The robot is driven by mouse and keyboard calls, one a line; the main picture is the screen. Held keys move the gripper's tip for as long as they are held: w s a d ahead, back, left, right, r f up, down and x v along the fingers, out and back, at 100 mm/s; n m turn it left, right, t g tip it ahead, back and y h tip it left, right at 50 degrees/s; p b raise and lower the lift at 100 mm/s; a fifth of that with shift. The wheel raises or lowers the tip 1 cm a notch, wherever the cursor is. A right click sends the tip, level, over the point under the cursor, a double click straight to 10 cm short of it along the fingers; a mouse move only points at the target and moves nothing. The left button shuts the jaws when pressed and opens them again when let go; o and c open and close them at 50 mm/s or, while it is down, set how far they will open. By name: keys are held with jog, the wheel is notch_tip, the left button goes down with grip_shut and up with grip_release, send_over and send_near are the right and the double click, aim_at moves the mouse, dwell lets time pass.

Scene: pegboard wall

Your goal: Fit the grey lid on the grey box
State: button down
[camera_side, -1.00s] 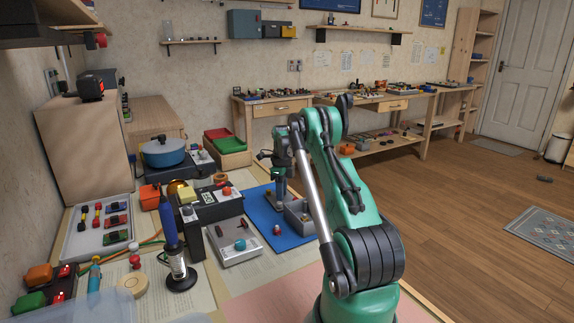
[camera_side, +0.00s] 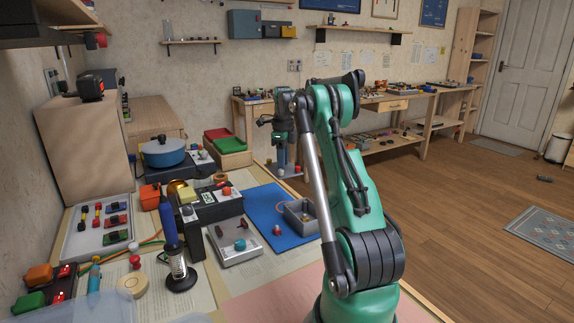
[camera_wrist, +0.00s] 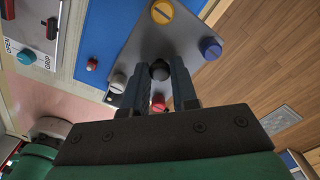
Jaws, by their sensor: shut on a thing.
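The grey lid (camera_wrist: 185,45) is a flat plate with a black knob (camera_wrist: 160,70) in its middle and yellow, blue, red and pale round pieces near its corners. My gripper (camera_wrist: 164,85) is shut on the black knob, one finger on each side. In the side view my gripper (camera_side: 281,148) is raised beyond the blue mat, the lid below it small and hard to make out. The grey box (camera_side: 301,216) stands open-topped on the right of the mat, partly behind my arm. The lid is apart from it. I cannot make out the box in the wrist view.
A blue mat (camera_side: 268,204) lies under the box. A small red knob (camera_side: 277,230) stands on the mat, left of the box. Wooden floor lies to the right.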

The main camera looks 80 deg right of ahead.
jog(key=s+a, duration=0.8)
jog(key=shift+n, duration=0.3)
jog(key=shift+f, duration=2.4)
jog(key=shift+f, duration=0.55)
jog(key=c, duration=0.6)
grip_release()
jog(key=shift+r, duration=3)
